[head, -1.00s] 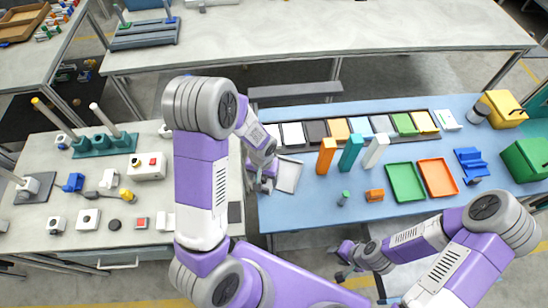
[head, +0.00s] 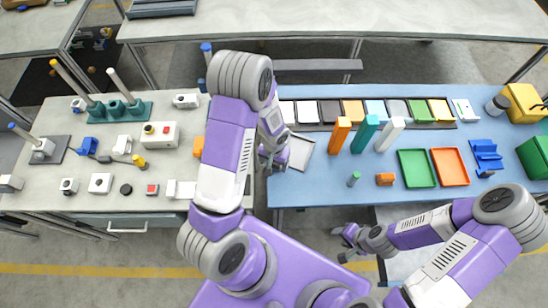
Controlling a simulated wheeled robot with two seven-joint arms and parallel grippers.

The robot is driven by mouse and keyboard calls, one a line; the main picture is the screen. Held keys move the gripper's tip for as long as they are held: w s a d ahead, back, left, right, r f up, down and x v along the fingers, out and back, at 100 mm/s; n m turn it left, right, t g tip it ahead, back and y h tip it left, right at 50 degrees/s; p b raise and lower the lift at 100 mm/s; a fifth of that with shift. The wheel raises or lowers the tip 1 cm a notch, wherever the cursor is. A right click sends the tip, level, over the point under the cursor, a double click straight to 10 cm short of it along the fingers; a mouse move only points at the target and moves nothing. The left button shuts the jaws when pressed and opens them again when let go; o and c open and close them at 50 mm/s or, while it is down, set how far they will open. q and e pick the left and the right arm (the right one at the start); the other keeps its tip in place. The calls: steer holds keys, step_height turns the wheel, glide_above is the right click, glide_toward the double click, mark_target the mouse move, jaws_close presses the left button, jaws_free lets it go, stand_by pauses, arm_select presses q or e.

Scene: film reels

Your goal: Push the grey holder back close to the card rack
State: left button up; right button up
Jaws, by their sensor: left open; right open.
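The card rack (head: 463,124) is a long dark strip along the back of the blue table, with several coloured cards in it. A grey-edged, pale flat tray (head: 310,153) lies just in front of the rack's left end, with a small gap. It looks like the grey holder, though a small grey cylinder with a green top (head: 354,179) also stands further right. My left gripper (head: 271,162) is open at the tray's left side, partly hidden by my arm; I cannot tell whether it touches. My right gripper (head: 341,242) is open and empty in front of the table's front edge.
Orange (head: 339,135), teal (head: 365,134) and white (head: 390,134) upright blocks stand right of the tray. The blue table (head: 315,190) is bare in front of the tray.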

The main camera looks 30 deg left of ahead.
arm_select(q)
steer(key=shift+f, duration=0.45)
steer(key=shift+c, duration=0.2)
jaws_close()
steer(key=shift+a, duration=0.1)
